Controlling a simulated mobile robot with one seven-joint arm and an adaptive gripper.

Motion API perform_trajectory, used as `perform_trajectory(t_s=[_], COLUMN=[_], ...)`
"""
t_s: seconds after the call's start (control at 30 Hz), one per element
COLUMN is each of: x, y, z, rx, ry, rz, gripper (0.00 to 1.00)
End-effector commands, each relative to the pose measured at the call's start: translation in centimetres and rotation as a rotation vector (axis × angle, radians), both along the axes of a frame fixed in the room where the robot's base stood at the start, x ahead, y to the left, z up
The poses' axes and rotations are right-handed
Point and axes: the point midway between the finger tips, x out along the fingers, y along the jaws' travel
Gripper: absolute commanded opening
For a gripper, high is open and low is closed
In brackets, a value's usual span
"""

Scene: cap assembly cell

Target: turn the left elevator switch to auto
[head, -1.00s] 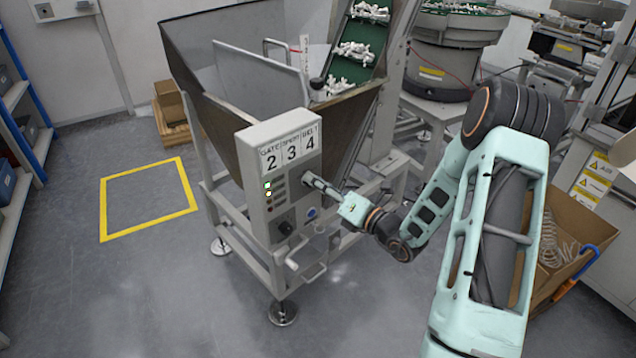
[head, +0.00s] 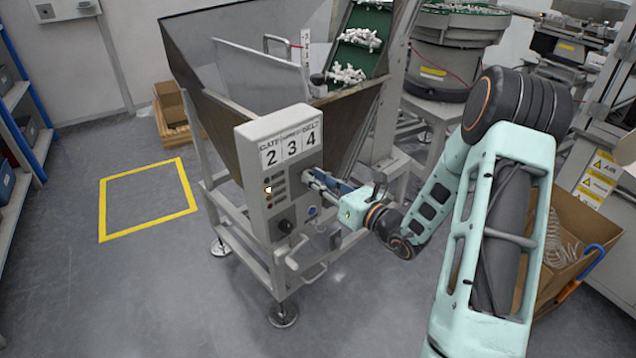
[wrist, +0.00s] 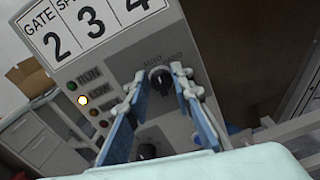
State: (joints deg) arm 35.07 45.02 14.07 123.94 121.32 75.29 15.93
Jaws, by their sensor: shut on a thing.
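The grey control box (head: 256,215) on the hopper stand carries a black selector switch (wrist: 161,80), marked AUTO at its upper left and apparently HAND at its upper right in the wrist view. My gripper (wrist: 158,73) reaches its box face from the right, its blue fingers with pale tips on either side of this switch, shut on it. In the head view my gripper (head: 306,177) covers the switch. The switch's exact pointing direction is unclear. The elevator belt (head: 361,60) is green and carries white parts in clumps.
A second black knob (wrist: 147,151) sits below the switch. A blue button (head: 312,211) is lower on the box. A cardboard box (head: 566,235) stands right of my arm.

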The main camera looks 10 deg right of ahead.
Motion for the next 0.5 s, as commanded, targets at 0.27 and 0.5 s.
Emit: perform_trajectory(t_s=[0.27, 0.5], x=[-0.04, -0.06], y=[0.08, 0.12], z=[-0.03, 0.06], rx=[-0.119, -0.16], ry=[-0.076, -0.102], rz=[0.0, 0.0], gripper=[0.0, 0.0])
